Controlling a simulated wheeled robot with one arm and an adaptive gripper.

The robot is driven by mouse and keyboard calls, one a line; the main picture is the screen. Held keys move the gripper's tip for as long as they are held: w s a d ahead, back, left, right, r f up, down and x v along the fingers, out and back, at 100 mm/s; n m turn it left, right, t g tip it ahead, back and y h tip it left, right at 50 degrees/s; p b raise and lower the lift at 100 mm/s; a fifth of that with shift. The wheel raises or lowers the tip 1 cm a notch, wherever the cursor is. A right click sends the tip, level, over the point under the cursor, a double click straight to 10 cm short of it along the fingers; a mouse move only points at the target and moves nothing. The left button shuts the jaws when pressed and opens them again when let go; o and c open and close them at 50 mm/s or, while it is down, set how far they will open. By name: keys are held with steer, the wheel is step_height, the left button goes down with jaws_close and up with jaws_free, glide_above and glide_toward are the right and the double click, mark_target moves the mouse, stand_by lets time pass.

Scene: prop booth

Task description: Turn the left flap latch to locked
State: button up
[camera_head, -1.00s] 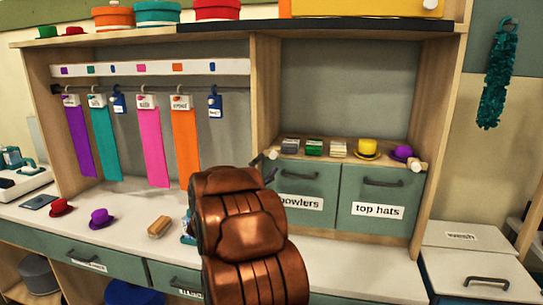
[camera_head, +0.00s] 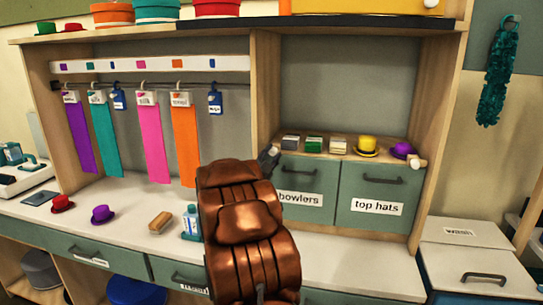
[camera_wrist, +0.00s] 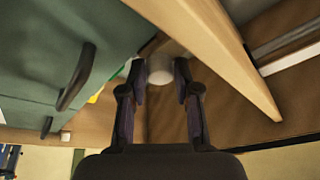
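The left flap, labelled "bowlers" (camera_head: 318,182), is closed below the small shelf. Its latch shows in the wrist view as a pale round knob (camera_wrist: 160,70) at the left end of the flaps. My gripper (camera_wrist: 161,78) is open, with one dark finger on each side of the knob; I cannot tell whether either touches it. In the head view my gripper (camera_head: 268,158) is at the flap's upper left corner, and my copper arm hides the flap's left part and the latch. Which way the latch is turned cannot be told.
The right flap, "top hats" (camera_head: 372,190), is closed, with its own latch (camera_head: 417,161) at its upper right. Above the flaps a yellow hat (camera_head: 367,146), a purple hat (camera_head: 402,150) and small boxes sit on the shelf. A bottle (camera_head: 191,222) stands left of my arm.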

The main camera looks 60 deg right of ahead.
jaws_close()
steer(key=shift+n, duration=0.5)
steer(key=n+t+b, duration=0.1)
steer(key=n, duration=0.1)
steer(key=n+t+b, duration=0.1)
steer(key=n, duration=0.2)
steer(key=shift+s+t, duration=0.1)
steer(key=shift+t, duration=0.2)
steer(key=n+t, duration=0.1)
steer(key=n, duration=0.2)
steer(key=shift+n+t+b, duration=0.4)
steer(key=n+t+y, duration=0.1)
steer(key=n, duration=0.2)
steer(key=n+t+b, duration=0.1)
steer(key=n, duration=0.1)
steer(key=n+t+y+b, duration=0.1)
steer(key=n, duration=0.2)
steer(key=shift+s+r+n+y, duration=0.15)
steer(key=shift+n+y, duration=0.15)
steer(key=shift+n+t+y, duration=0.35)
steer(key=shift+n+y, duration=0.2)
steer(key=shift+n, duration=0.85)
steer(key=shift+n+t+y, duration=0.35)
steer(key=shift+n+y, duration=0.2)
steer(key=shift+n, duration=0.85)
steer(key=o, duration=0.5)
jaws_free()
steer(key=shift+d, duration=0.1)
